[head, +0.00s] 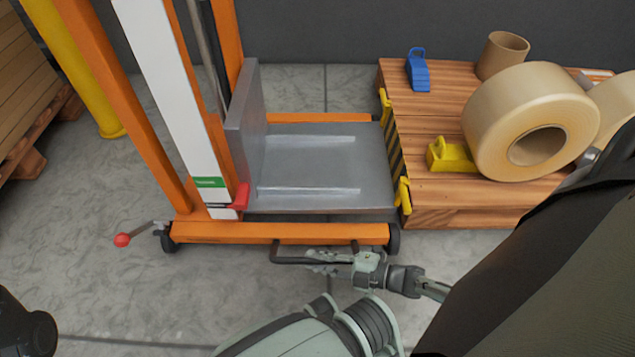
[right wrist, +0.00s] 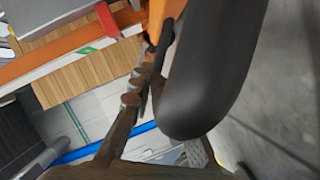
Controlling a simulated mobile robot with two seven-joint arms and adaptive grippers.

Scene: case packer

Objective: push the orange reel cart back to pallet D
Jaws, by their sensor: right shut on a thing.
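The orange reel cart (head: 280,232) stands on the floor left of centre in the head view, with an upright orange and white mast and a grey metal platform (head: 320,165). Its platform is empty and its right end is against or very close to the wooden bench. A black bar handle (head: 290,258) sticks out from the cart's near side. My right gripper (head: 330,257) is shut on this handle; its fingertips are small and partly hidden. The right wrist view shows the orange frame (right wrist: 90,40) close up. I see no pallet marked D.
The wooden bench (head: 450,215) at right carries large tape reels (head: 487,120), a cardboard core (head: 502,55), and blue (head: 417,72) and yellow (head: 450,155) blocks. A yellow post (head: 75,70) and stacked wood on a pallet (head: 25,165) stand at left. Floor between is clear.

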